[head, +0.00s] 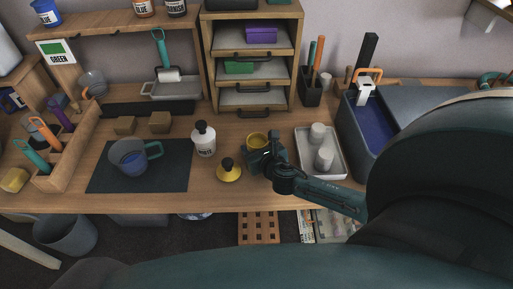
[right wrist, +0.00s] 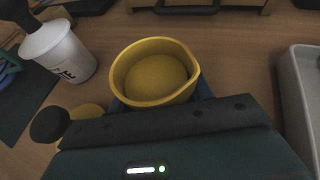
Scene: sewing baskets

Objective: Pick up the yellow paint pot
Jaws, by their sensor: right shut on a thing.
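The yellow paint pot (head: 257,140) is an open, upright round pot near the front middle of the wooden bench. In the right wrist view the pot (right wrist: 154,72) fills the middle, and I look down into its yellow inside. My right gripper (head: 258,157) is shut on the pot from the front, with its body hiding the lower part. I cannot tell whether the pot's base touches the bench. A yellow lid with a black knob (head: 228,171) lies to the left of the gripper. My left gripper is not in view.
A white bottle (head: 204,142) stands left of the pot. A pale tray (head: 321,150) with white rollers lies to the right. A drawer cabinet (head: 252,107) stands behind. A dark mat (head: 110,180) bearing a blue-tinted cup (head: 127,158) lies at left.

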